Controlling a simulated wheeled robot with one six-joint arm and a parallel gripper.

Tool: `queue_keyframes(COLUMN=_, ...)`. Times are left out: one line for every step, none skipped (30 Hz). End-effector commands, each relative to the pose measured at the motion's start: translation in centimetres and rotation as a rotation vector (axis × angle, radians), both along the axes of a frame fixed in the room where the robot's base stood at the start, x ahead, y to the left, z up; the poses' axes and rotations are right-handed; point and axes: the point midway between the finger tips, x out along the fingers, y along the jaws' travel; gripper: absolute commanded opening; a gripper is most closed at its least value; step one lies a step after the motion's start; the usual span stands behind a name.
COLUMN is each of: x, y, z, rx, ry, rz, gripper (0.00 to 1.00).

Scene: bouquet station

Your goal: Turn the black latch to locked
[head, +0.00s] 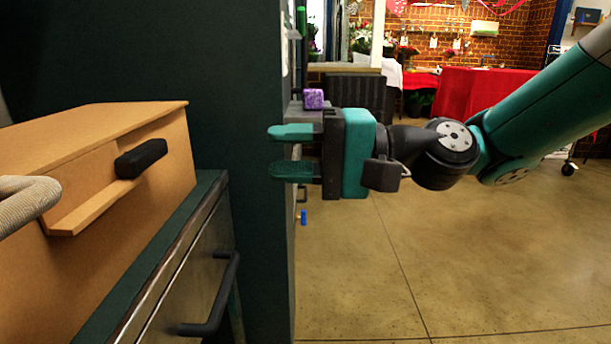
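The black latch (141,158) is a short dark bar on the front face of a light wooden box (120,118) at the left. It looks roughly level, tilted slightly up to the right in the picture. I see no lock marking on it. My gripper (272,151) is right of the latch and apart from it, in front of a dark green panel in the picture. Its two teal fingers point left with a gap between them, and nothing is held.
The box stands on a dark green cabinet with a black drawer handle (212,305). A beige ribbed bar (28,195) juts in at the left edge. A tall dark green panel (240,75) stands behind. A purple block (313,99) shows above my gripper. Open floor lies to the right.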

Motion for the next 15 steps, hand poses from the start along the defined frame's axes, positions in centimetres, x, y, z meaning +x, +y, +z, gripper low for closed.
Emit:
queue_keyframes(x=0.0, y=-0.3, z=-0.9, rx=0.001, ry=-0.008, rz=-0.001, gripper=0.34)
queue_keyframes(x=0.0, y=-0.4, z=-0.9, rx=0.001, ry=-0.007, rz=-0.001, gripper=0.34)
queue_keyframes(x=0.0, y=-0.6, z=-0.9, rx=0.001, ry=-0.008, rz=0.0, gripper=0.34)
queue_keyframes(x=0.0, y=-0.8, z=-0.9, rx=0.001, ry=-0.007, rz=-0.001, gripper=0.34)
queue_keyframes(x=0.0, y=-0.9, z=-0.8, rx=0.001, ry=-0.006, rz=-0.001, gripper=0.34)
queue_keyframes(x=-0.1, y=-1.1, z=-0.8, rx=0.0, ry=-0.007, rz=-0.001, gripper=0.34)
queue_keyframes(x=-0.1, y=-1.2, z=-0.8, rx=-0.001, ry=-0.007, rz=-0.001, gripper=0.34)
queue_keyframes(x=-0.2, y=-1.3, z=-0.7, rx=-0.001, ry=-0.006, rz=-0.001, gripper=0.34)
queue_keyframes(x=-0.3, y=-1.4, z=-0.7, rx=-0.003, ry=-0.006, rz=-0.001, gripper=0.34)
queue_keyframes(x=-0.3, y=-1.5, z=-0.6, rx=-0.003, ry=-0.004, rz=-0.001, gripper=0.34)
queue_keyframes(x=-0.3, y=-1.6, z=-0.5, rx=-0.004, ry=-0.005, rz=-0.002, gripper=0.34)
queue_keyframes(x=-0.4, y=-1.7, z=-0.5, rx=-0.005, ry=-0.004, rz=-0.003, gripper=0.34)
queue_keyframes(x=-0.4, y=-1.8, z=-0.4, rx=-0.005, ry=-0.003, rz=-0.003, gripper=0.34)
queue_keyframes(x=-0.4, y=-1.8, z=-0.4, rx=-0.006, ry=-0.002, rz=-0.003, gripper=0.34)
queue_keyframes(x=-0.5, y=-1.9, z=-0.3, rx=-0.007, ry=-0.001, rz=-0.003, gripper=0.34)
